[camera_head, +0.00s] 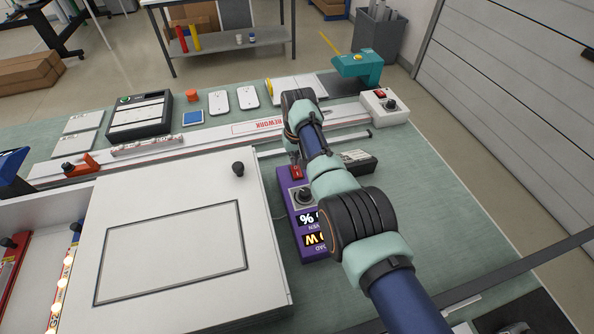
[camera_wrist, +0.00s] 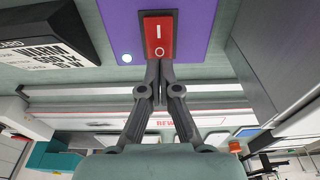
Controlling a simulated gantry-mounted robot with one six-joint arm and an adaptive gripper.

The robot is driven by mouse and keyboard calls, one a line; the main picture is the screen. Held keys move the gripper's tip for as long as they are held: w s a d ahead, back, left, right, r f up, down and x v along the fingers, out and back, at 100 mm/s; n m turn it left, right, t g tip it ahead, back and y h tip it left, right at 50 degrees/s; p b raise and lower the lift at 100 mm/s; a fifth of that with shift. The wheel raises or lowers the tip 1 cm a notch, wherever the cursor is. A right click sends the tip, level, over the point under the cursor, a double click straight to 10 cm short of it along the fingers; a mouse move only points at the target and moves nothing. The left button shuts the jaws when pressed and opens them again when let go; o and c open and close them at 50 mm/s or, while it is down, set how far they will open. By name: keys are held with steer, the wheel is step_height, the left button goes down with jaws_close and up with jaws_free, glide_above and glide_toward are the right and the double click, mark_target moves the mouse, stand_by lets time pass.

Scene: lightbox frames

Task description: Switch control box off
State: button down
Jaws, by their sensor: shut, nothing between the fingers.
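The control box (camera_head: 284,190) is purple and lies on the green bench right of the white lidded box. It has a dark knob (camera_head: 302,195), lit displays (camera_head: 314,239) reading "%" and "W", and a red switch (camera_head: 297,172) at its far end. In the wrist view the red rocker switch (camera_wrist: 159,32) shows a white line and a circle, with a pale round light (camera_wrist: 127,58) beside it. My gripper (camera_wrist: 157,66) is shut and empty, its fingertips at the circle end of the switch. I cannot tell whether they touch. My arm hides part of the box in the head view.
A dark device (camera_head: 358,160) lies just right of the control box, behind my arm. The white lidded box (camera_head: 180,240) with a dark knob stands close on the left. A rail marked "REWORK" (camera_head: 255,127) runs behind. The right side of the bench is mostly clear.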

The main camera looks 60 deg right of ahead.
mark_target(295, 167)
steer(key=shift+f+b, duration=0.85)
steer(key=shift+f, duration=0.25)
stand_by(0.3)
steer(key=shift+r, duration=0.1)
step_height(295, 167, up, 7)
steer(key=p, duration=0.6)
steer(key=shift+p, duration=0.35)
